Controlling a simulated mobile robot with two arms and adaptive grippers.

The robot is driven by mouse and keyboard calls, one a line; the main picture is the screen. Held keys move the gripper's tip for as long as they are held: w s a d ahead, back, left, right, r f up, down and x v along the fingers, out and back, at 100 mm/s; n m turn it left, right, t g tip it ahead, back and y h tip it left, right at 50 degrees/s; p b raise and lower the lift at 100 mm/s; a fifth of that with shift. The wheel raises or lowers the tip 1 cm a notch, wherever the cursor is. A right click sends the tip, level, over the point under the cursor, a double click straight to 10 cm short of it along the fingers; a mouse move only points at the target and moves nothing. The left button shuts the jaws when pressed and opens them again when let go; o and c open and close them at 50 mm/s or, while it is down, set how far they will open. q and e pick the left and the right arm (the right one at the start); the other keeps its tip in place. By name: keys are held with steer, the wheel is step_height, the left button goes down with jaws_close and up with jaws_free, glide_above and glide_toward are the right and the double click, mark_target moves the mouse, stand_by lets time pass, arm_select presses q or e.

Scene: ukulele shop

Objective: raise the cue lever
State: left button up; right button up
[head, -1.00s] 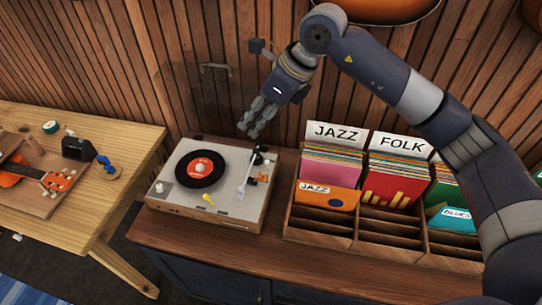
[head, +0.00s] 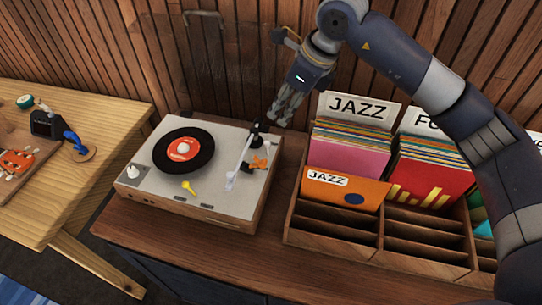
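The record player (head: 215,200) stands on the wooden cabinet with a black record (head: 203,140) with a red label on it. Its tonearm (head: 240,158) lies along the right side of the deck. A small orange piece (head: 259,162) sits beside the tonearm, and a small yellow lever-like piece (head: 189,187) is near the deck's front. I cannot tell for certain which is the cue lever. My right gripper (head: 281,112) points down above and behind the player's back right corner, apart from it. Its fingers look close together, but their opening is unclear. My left gripper is not in view.
A wooden record crate (head: 335,225) with JAZZ and FOLK sleeves stands close to the player's right. The slatted wall (head: 160,60) is right behind. A wooden table (head: 110,120) with a ukulele (head: 18,160) and small items is at the left.

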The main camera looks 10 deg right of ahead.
steer(key=b, duration=0.3)
glide_toward(269, 143)
steer(key=p+x, duration=0.2)
steer(key=x, duration=0.8)
steer(key=shift+f, duration=0.1)
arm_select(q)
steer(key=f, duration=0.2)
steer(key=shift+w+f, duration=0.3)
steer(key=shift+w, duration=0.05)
arm_select(e)
steer(key=shift+d, duration=0.1)
jaws_close()
